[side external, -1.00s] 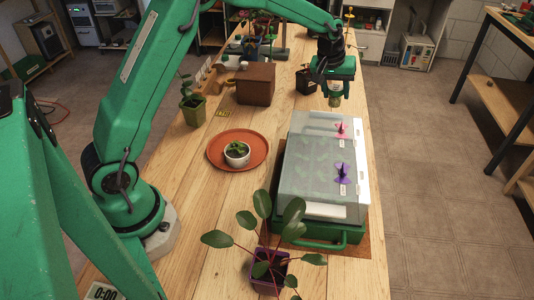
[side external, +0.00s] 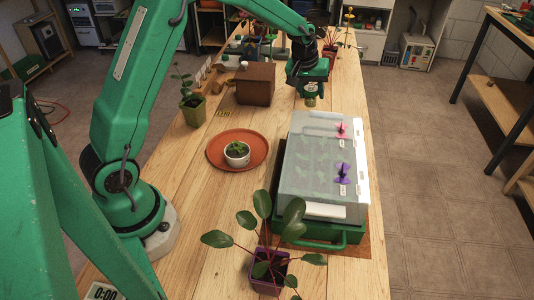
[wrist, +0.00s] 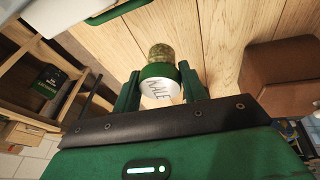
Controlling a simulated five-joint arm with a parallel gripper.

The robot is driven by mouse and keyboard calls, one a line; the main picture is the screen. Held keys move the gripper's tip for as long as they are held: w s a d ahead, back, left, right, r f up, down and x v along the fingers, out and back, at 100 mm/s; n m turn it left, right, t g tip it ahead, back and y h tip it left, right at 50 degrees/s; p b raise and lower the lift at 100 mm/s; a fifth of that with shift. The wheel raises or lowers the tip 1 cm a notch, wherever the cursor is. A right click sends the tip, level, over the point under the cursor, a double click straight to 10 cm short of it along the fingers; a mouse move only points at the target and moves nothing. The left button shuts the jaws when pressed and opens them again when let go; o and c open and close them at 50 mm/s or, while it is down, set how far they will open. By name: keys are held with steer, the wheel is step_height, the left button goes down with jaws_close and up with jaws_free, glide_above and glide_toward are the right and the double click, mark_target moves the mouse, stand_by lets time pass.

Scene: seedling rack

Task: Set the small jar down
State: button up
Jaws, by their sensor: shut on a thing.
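My gripper (side external: 310,93) is beyond the covered tray in the side view, above the wooden table. It is shut on the small jar (side external: 311,102). In the wrist view the small jar (wrist: 157,82) sits between the two green fingers of my gripper (wrist: 159,72). It has a white lid marked KALE, a green band and greenish-brown contents. I cannot tell whether its bottom touches the table.
A brown box (side external: 255,84) stands left of my gripper; it also shows in the wrist view (wrist: 290,75). A clear-lidded green tray (side external: 303,232) is nearer, beside an orange saucer (side external: 216,157) with a potted seedling. Potted plants stand around. Bare wood (side external: 265,118) lies between.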

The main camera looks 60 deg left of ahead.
steer(key=shift+y, duration=0.3)
steer(key=a+f, duration=0.1)
steer(key=a, duration=0.1)
steer(key=w+a+f, duration=0.1)
steer(key=a+f, duration=0.1)
steer(key=a, duration=0.1)
steer(key=w+a+f, duration=0.1)
steer(key=a, duration=0.1)
steer(key=shift+w+a+f, duration=0.15)
steer(key=shift+a+f, duration=0.2)
steer(key=shift+f, duration=0.05)
steer(key=shift+f, duration=0.1)
steer(key=shift+f, duration=1.9)
steer(key=shift+f, duration=0.1)
steer(key=o, duration=1)
steer(key=v, duration=1.2)
